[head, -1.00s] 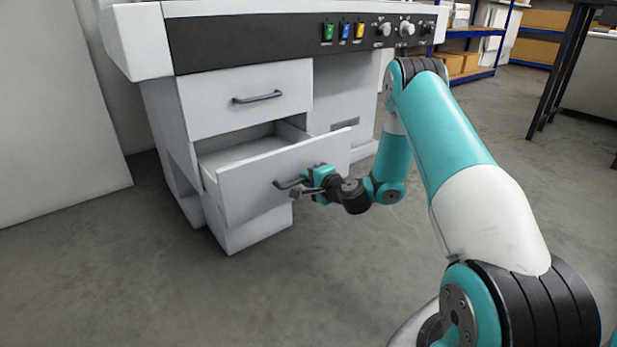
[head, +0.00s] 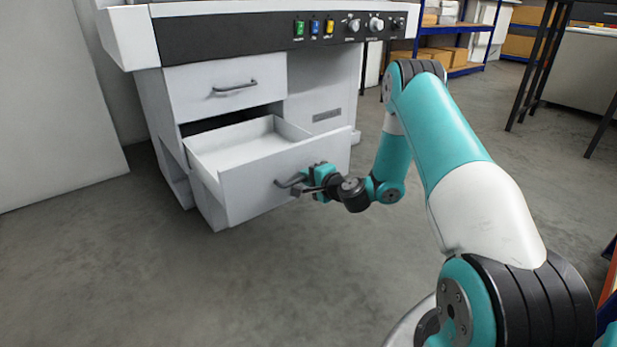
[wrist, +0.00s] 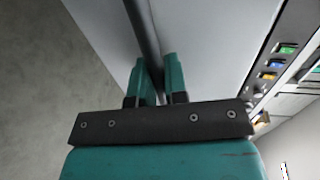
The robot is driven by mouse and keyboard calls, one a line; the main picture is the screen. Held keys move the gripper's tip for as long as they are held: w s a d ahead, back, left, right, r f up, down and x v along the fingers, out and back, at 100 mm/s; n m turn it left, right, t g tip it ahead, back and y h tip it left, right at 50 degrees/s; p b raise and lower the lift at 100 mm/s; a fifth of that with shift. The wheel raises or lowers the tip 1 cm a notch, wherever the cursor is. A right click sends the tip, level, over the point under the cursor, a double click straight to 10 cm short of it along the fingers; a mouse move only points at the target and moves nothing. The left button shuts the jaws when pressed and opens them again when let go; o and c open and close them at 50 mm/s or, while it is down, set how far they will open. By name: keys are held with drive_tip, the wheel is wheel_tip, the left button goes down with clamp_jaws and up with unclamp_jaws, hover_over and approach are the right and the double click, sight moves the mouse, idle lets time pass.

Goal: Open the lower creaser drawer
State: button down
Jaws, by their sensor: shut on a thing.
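The white creaser (head: 325,85) stands ahead in the head view. Its lower drawer (head: 255,180) is pulled well out, and its empty inside shows from above. The upper drawer (head: 225,95) is closed. My gripper (head: 298,186) is shut on the lower drawer's dark bar handle (head: 283,184). In the wrist view the handle (wrist: 141,35) runs down between the two teal fingers (wrist: 157,85), against the pale drawer front. The far end of the handle is hidden behind my gripper in the head view.
The control panel (head: 280,36) with coloured switches and knobs is above the drawers. Bare concrete floor (head: 200,280) lies in front of the creaser. A blue shelf with boxes (head: 455,45) and a dark-legged table (head: 540,65) stand at the back right. A pale panel (head: 50,110) is at left.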

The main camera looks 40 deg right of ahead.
drive_tip(key=shift+a, duration=0.2)
drive_tip(key=c, duration=1.2)
unclamp_jaws()
drive_tip(key=shift+d, duration=0.1)
drive_tip(key=b+v, duration=0.7)
drive_tip(key=v, duration=0.5)
